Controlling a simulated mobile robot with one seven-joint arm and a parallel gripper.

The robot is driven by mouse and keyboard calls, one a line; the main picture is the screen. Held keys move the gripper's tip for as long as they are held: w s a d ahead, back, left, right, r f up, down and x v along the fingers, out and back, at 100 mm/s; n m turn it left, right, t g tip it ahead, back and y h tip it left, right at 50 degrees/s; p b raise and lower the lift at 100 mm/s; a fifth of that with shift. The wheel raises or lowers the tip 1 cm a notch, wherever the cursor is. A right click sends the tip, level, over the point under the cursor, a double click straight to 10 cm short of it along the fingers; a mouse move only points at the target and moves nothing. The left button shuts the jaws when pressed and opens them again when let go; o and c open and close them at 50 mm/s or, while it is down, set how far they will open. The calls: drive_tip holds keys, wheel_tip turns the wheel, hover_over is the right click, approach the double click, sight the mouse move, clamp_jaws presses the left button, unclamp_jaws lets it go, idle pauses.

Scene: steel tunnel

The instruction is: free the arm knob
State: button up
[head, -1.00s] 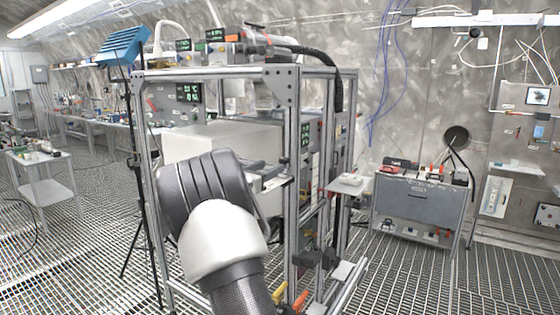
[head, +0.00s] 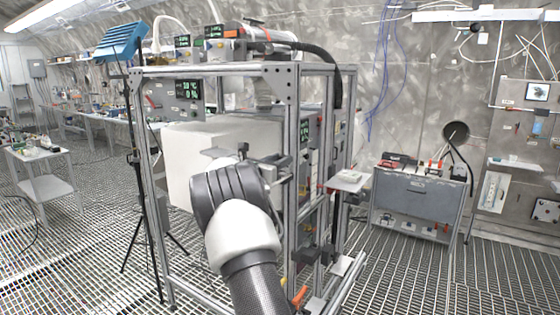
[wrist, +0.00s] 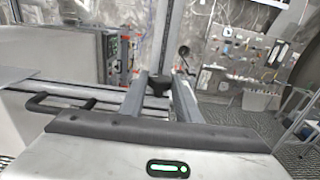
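In the wrist view, my gripper (wrist: 158,80) reaches away from the camera with its two grey fingers parallel and set wide apart. A black knob (wrist: 158,87) shows between the fingertips. A narrow gap seems to lie on each side of it, but contact is hard to judge. In the head view, my arm comes up from below to the equipment rack (head: 290,88). Its wrist hides most of my gripper, and I cannot make out the knob there.
A large white box (head: 190,160) sits in the rack, left of my wrist. A black handle (wrist: 60,101) shows at left in the wrist view. A tripod stands left of the rack. A grey cabinet (head: 415,195) stands at right, with open grated floor before it.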

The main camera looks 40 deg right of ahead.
drive_tip(key=shift+c, duration=1)
